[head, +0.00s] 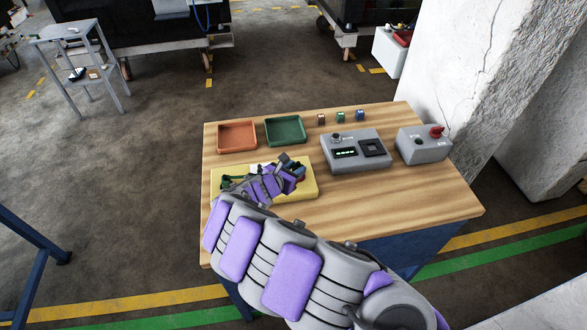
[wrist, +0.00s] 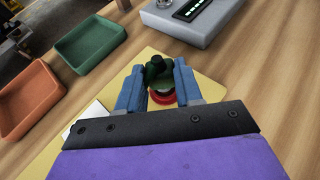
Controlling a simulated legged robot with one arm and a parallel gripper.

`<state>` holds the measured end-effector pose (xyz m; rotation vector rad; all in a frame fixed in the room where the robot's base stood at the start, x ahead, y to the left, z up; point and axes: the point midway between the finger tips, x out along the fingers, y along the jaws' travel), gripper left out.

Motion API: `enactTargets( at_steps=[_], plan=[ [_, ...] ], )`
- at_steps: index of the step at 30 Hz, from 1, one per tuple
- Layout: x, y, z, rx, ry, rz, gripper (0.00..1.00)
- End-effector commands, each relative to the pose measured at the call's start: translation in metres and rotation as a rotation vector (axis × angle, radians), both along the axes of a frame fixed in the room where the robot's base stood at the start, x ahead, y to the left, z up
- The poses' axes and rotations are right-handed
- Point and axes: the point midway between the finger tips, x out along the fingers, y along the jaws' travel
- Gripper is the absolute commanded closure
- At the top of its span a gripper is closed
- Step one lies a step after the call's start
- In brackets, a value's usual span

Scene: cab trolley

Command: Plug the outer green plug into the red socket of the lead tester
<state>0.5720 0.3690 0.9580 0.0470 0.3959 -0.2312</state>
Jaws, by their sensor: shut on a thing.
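My gripper (wrist: 158,84) has its two blue fingers closed on a dark green plug (wrist: 155,67). A red ring-shaped socket (wrist: 163,99) shows between the fingers, just below the plug in the picture. I cannot tell whether the plug is in it or above it. Both appear over the yellow board (wrist: 150,52). In the head view my gripper (head: 291,168) is over the right half of the yellow board (head: 306,190), and my arm hides part of it. A green piece (head: 232,182) lies on the board's left part.
An orange tray (head: 237,136) and a green tray (head: 285,131) stand behind the board. A grey box with a display (head: 355,150) and a grey box with a red knob (head: 423,145) are to the right. Small blocks (head: 340,117) stand at the back. The table's (head: 400,205) front right is clear.

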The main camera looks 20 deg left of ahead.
Motion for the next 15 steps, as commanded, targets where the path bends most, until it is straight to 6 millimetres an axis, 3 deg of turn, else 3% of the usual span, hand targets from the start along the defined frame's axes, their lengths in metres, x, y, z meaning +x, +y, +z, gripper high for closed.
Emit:
enactTargets(
  at_steps=[15],
  plan=[
    [-0.0002, 0.0000, -0.0100, -0.001, 0.000, 0.000, 1.00]
  ],
)
